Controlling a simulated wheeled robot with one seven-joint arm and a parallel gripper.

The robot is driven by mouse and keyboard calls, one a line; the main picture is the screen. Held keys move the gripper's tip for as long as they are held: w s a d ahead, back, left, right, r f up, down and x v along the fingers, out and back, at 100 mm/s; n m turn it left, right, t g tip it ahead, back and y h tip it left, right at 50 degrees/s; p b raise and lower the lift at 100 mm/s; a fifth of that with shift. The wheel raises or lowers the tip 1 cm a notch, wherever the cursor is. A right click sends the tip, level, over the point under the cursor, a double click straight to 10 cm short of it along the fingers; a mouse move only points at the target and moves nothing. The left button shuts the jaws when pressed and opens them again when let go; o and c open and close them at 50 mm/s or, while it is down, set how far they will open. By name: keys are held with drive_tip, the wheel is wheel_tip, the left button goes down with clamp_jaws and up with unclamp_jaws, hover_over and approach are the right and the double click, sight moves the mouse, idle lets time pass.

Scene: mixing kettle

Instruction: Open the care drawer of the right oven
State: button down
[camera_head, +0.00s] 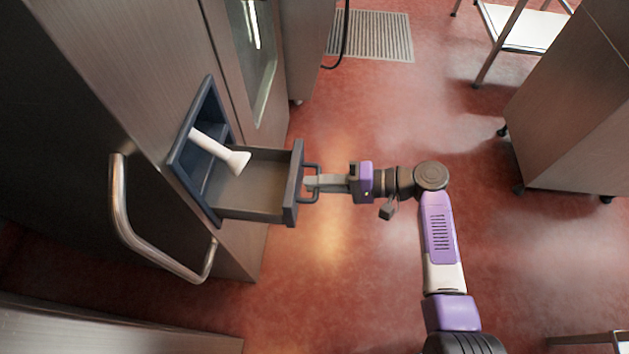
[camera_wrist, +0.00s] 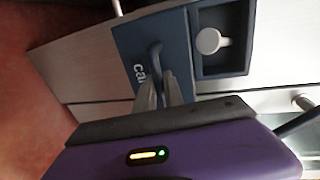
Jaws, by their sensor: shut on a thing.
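The care drawer (camera_head: 256,190) of the steel oven (camera_head: 120,60) stands pulled out from its dark blue frame (camera_head: 193,125). Its grey tray is in plain view, with a white piece (camera_head: 222,150) reaching from the frame over its inside. My gripper (camera_head: 309,183) is at the drawer's front, shut on the dark loop handle (camera_head: 317,170). In the wrist view, the gripper's fingers (camera_wrist: 165,92) close on the handle (camera_wrist: 155,54) in front of the blue drawer front (camera_wrist: 130,48), which bears partly hidden lettering. The round white end (camera_wrist: 209,41) shows inside the drawer.
A large curved steel door handle (camera_head: 130,220) juts out left of the drawer. A steel cabinet on wheels (camera_head: 575,110) and a white-topped cart (camera_head: 525,28) stand at the right. The red floor (camera_head: 345,265) is clear around my arm. A floor grate (camera_head: 375,37) lies at the back.

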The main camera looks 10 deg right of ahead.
drive_tip(key=c, duration=1.5)
unclamp_jaws()
drive_tip(key=shift+o, duration=0.2)
drive_tip(key=v, duration=0.7)
drive_tip(key=shift+d+p, duration=0.3)
drive_tip(key=shift+d, duration=0.05)
drive_tip(key=shift+s, duration=0.1)
